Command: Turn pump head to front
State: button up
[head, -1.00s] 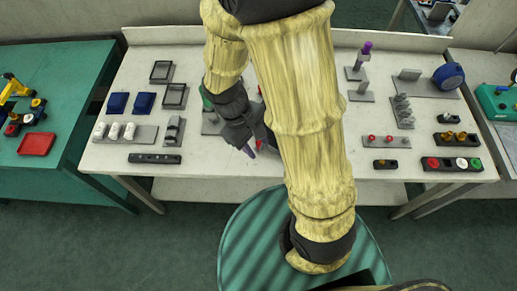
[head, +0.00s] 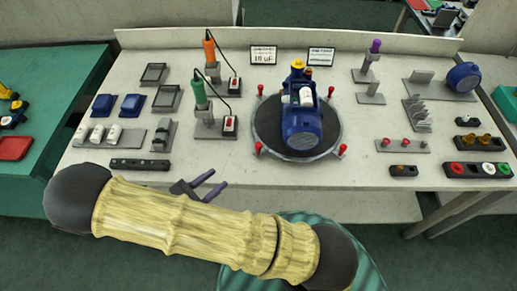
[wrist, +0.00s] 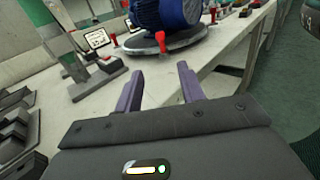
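The blue pump (head: 302,112) lies on a round dark turntable (head: 268,128) with several red pegs around its rim, at the middle of the table. Its large round blue end points toward the table's front edge and slightly right; a yellow cap shows at its far end. In the wrist view the pump's blue body (wrist: 165,12) and the turntable rim (wrist: 150,44) show at the top, cut off by the frame. My gripper (head: 220,182) is open and empty at the table's front edge, left of and apart from the turntable. Its purple fingers (wrist: 160,88) stand apart with nothing between them.
Green (head: 200,95) and orange (head: 209,50) tools stand in holders left of the turntable. Two small signs (head: 264,55) stand behind it. Blue boxes and white cylinders (head: 97,134) are at left; red-peg racks (head: 403,146) at right. The front strip before the turntable is clear.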

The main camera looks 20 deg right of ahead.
aim_at(258, 147)
jog(key=p+x, duration=0.2)
jog(key=x, duration=1.5)
jog(key=shift+d, duration=0.3)
grip_shut()
